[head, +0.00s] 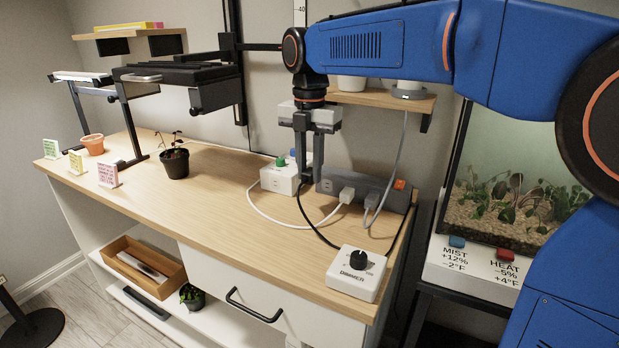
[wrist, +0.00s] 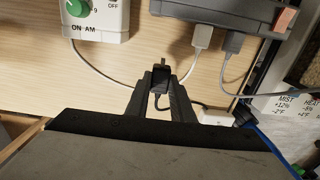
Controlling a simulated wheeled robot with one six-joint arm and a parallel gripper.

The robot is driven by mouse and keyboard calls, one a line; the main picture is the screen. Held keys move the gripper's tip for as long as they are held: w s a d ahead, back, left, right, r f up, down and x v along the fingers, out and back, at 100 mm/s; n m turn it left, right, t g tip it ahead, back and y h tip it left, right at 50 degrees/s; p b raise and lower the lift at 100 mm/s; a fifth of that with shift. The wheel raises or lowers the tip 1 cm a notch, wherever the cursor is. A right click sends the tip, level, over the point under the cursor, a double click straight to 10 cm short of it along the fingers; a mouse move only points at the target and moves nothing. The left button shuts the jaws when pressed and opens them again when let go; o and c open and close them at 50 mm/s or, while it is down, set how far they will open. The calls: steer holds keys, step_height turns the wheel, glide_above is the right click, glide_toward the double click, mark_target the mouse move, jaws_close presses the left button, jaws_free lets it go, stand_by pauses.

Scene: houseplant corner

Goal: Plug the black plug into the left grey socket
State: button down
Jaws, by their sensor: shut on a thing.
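My gripper (head: 306,176) is shut on the black plug (wrist: 160,77), which shows between the fingertips in the wrist view with its prongs toward the grey power strip (wrist: 225,10). A black cord trails from the plug toward the white dimmer box (head: 357,273). The grey strip (head: 385,191) lies along the back right of the bench. Its left socket (head: 326,186) is empty and just right of my fingers in the head view. In the wrist view a gap of bare wood shows between plug and strip.
A white plug (head: 347,194) and a grey plug (head: 372,201) occupy the strip's other sockets. A white timer box (head: 280,178) with a green knob stands close left of my gripper. A white cord (head: 290,226) loops across the bench. A potted seedling (head: 174,162) stands further left.

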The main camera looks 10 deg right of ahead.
steer(key=f, duration=0.5)
steer(key=shift+s+d+f, duration=0.1)
steer(key=shift+s+f, duration=0.1)
steer(key=shift+s, duration=0.05)
steer(key=shift+w+d+f, duration=0.7)
steer(key=shift+w+f, duration=0.25)
steer(key=shift+w, duration=0.1)
steer(key=shift+w+d+r, duration=0.1)
steer(key=shift+w+d, duration=0.35)
steer(key=shift+w, duration=0.25)
steer(key=shift+w+d, duration=0.45)
steer(key=shift+w, duration=0.2)
steer(key=shift+w+d, duration=0.4)
steer(key=shift+w, duration=0.2)
stand_by(0.3)
steer(key=c, duration=1.5)
jaws_free()
steer(key=shift+o, duration=0.2)
steer(key=shift+s, duration=0.1)
